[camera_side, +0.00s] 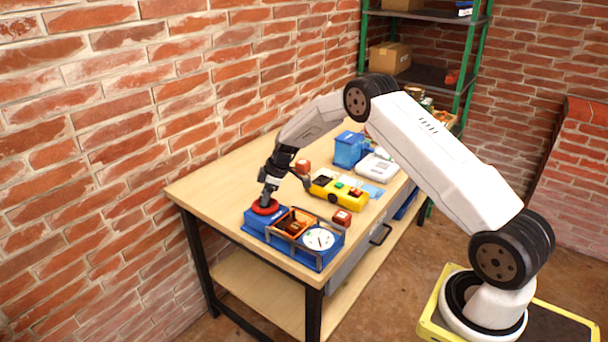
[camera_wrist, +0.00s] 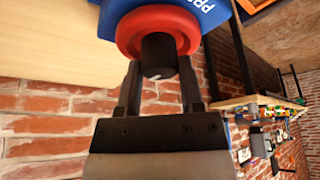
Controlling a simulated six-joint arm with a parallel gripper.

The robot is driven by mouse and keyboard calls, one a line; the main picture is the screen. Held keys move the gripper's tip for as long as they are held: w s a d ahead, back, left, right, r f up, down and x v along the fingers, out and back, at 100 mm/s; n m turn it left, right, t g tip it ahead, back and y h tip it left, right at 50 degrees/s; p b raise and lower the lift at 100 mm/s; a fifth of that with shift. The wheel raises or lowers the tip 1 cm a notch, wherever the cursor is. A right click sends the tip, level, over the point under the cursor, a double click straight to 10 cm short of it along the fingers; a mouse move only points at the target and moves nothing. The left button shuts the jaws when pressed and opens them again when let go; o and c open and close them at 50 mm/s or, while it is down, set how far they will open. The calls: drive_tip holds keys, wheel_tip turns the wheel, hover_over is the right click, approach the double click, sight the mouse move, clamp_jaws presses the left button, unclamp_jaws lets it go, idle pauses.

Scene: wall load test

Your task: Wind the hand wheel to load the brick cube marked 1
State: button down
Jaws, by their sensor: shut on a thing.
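The blue test machine (camera_side: 252,226) stands at the near left corner of the table. Its red hand wheel (camera_side: 265,207) is on top at the left end. My gripper (camera_side: 268,194) points down at the wheel and is shut on its dark hub; the wrist view shows the red wheel rim (camera_wrist: 125,35) and the black hub (camera_wrist: 158,58) between my two fingers (camera_wrist: 160,75). A dark reddish cube (camera_side: 292,226) sits in the machine's orange frame (camera_side: 283,214). Its mark is too small to read. A white round dial (camera_side: 318,239) is at the right end; its reading is unclear.
Two loose brick-red cubes lie on the table, one (camera_side: 342,218) right of the machine and one (camera_side: 302,166) behind. A yellow device (camera_side: 340,193), a blue bin (camera_side: 349,149) and a white device (camera_side: 376,167) stand farther back. The brick wall (camera_side: 120,120) rises along the left.

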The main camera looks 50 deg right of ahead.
drive_tip(key=m+h, duration=0.1)
drive_tip(key=m, duration=0.2)
drive_tip(key=m+t+h, duration=0.1)
drive_tip(key=m, duration=0.3)
drive_tip(key=shift+a, duration=0.15)
drive_tip(key=shift+a+r+m+h, duration=0.1)
drive_tip(key=shift+m+h, duration=0.7)
drive_tip(key=shift+m, duration=0.95)
drive_tip(key=shift+m+h, duration=0.8)
drive_tip(key=shift+m, duration=0.95)
drive_tip(key=m+g+h, duration=0.1)
drive_tip(key=m, duration=0.5)
drive_tip(key=shift+w+g+h, duration=0.15)
drive_tip(key=shift+g+h, duration=0.25)
drive_tip(key=m+g, duration=0.1)
drive_tip(key=m, duration=0.2)
drive_tip(key=m+g, duration=0.1)
drive_tip(key=m, duration=0.3)
drive_tip(key=shift+w+g+h, duration=0.1)
drive_tip(key=shift+g+h, duration=0.2)
drive_tip(key=shift+c, duration=1.1)
unclamp_jaws()
drive_tip(key=shift+a, duration=0.1)
